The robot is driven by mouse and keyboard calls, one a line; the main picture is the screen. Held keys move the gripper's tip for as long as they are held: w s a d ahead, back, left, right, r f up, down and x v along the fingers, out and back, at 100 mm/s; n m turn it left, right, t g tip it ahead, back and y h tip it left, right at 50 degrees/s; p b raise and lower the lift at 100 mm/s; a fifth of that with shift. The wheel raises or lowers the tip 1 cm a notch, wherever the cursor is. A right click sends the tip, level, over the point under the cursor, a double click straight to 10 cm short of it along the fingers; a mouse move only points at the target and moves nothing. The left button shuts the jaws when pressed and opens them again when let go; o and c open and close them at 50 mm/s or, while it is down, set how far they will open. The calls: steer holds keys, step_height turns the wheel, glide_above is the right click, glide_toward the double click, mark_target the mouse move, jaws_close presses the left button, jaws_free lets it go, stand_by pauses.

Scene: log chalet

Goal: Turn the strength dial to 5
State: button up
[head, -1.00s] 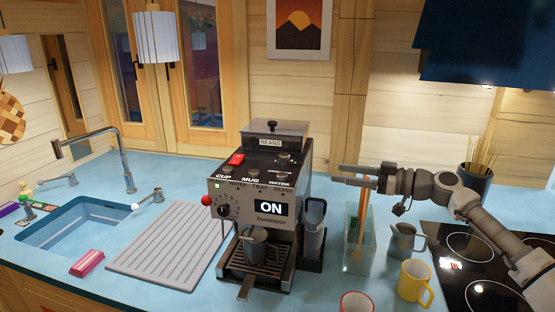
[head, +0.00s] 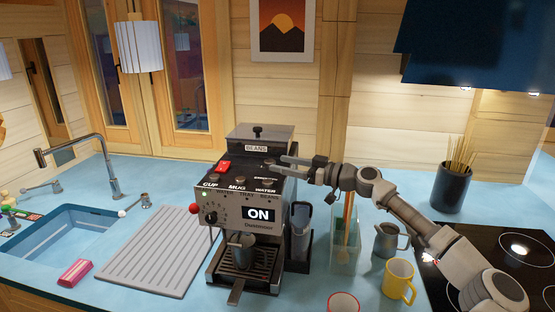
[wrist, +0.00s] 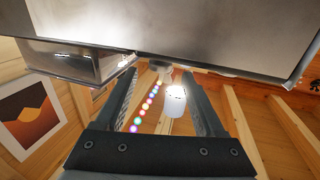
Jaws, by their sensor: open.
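The coffee machine (head: 283,219) stands on the blue counter with a lit display reading ON. A dark round dial (head: 211,217) with small marks around it sits on its front, left of the display. I cannot read its setting or any label naming it. My gripper (head: 287,166) is open and empty at the upper right of the machine, near its top panel and well to the right of the dial. In the wrist view my two fingers (wrist: 164,105) are spread apart below the machine's metal body (wrist: 220,30). The dial is not visible there.
A red-knobbed lever (head: 194,209) sticks out left of the dial. A metal cup (head: 243,248) stands on the drip tray. The ribbed drainboard (head: 150,255) is clear.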

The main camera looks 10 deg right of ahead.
steer(key=shift+x, duration=1.2)
jaws_close()
